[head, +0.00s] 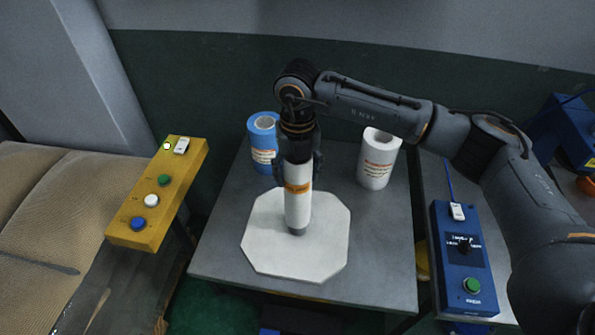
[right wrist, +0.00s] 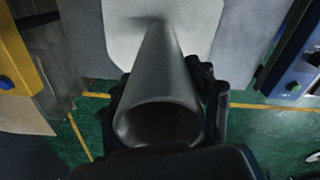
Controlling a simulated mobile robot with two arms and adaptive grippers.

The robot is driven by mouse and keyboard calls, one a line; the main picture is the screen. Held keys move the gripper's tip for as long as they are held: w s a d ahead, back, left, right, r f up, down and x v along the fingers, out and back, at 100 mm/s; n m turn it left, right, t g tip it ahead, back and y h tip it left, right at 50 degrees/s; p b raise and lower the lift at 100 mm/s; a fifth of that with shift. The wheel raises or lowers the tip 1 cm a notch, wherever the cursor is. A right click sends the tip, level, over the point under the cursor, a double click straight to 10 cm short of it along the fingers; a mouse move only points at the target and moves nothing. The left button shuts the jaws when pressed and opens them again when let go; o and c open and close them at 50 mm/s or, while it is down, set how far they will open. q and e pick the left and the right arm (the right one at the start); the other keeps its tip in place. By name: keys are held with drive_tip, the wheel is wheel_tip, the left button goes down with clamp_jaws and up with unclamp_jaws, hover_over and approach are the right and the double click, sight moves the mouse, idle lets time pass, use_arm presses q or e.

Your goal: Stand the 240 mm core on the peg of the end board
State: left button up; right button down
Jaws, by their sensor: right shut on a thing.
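The core (head: 298,208), a slim pale tube with an orange label, stands nearly upright over the middle of the end board. Its lower end looks grey; I cannot tell whether that is a peg, shadow or the tube itself. The end board (head: 265,252) is a white, flat plate with cut corners, lying on the grey table. My right gripper (head: 299,172) is shut around the upper part of the core. In the right wrist view the core (right wrist: 165,85) shows its open near end, with its far end at the board (right wrist: 205,20). The peg is not clearly visible. My left gripper is not in view.
A blue roll (head: 263,140) stands behind the core to the left, and a white roll (head: 378,160) behind to the right. A yellow button box (head: 158,195) is at left, a blue control box (head: 465,255) at right. The table (head: 380,250) is bare right of the board.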

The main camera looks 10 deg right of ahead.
drive_tip(key=shift+f+b, duration=2.3)
drive_tip(key=shift+f, duration=0.15)
idle(1.0)
drive_tip(key=shift+c, duration=1.3)
unclamp_jaws()
wheel_tip(320, 180, up, 12)
